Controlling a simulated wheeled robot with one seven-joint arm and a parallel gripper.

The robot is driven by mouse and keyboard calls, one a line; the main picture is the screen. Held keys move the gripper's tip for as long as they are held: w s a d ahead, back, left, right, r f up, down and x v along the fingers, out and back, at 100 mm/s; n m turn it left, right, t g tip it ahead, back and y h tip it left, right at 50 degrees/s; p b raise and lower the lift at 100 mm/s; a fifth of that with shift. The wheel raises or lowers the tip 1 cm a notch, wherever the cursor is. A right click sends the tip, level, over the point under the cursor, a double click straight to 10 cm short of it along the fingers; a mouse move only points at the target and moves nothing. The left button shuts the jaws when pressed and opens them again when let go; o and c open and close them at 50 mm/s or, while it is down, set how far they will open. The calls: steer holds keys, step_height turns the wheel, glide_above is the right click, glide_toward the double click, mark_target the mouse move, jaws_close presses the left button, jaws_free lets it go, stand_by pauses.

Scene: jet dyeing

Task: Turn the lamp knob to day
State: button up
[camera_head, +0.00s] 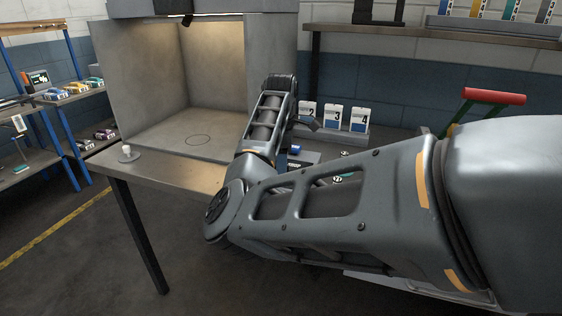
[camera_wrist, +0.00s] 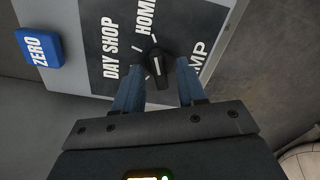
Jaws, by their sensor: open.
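The lamp knob (camera_wrist: 158,75) is a black knob with a white pointer line, on a dark panel (camera_wrist: 104,80) in the wrist view. White words DAY, SHOP and HOME stand beside it, with a partly hidden word ending in MP. I cannot tell for sure which mark the pointer faces. My gripper (camera_wrist: 160,64) is open, with one blue-grey finger on each side of the knob. Whether the fingers touch it is not clear. In the head view my arm hides the gripper and the knob.
A blue ZERO button (camera_wrist: 38,47) sits left of the panel. In the head view, a lit grey booth (camera_head: 170,85) stands on a metal table (camera_head: 190,176) with a small white object (camera_head: 127,153). Numbered cards (camera_head: 334,117) stand behind my arm; shelves (camera_head: 75,97) are at left.

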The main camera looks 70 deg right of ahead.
jaws_close()
steer(key=shift+w+n+b, duration=0.1)
steer(key=shift+n+b, duration=0.2)
stand_by(0.3)
steer(key=n+b, duration=0.1)
steer(key=n, duration=0.1)
steer(key=shift+n, duration=0.4)
steer(key=n+b, duration=0.1)
steer(key=n, duration=0.4)
steer(key=n+b, duration=0.1)
steer(key=n, duration=0.4)
steer(key=shift+b, duration=0.3)
steer(key=shift+n+b, duration=0.45)
steer(key=shift+n, duration=1.75)
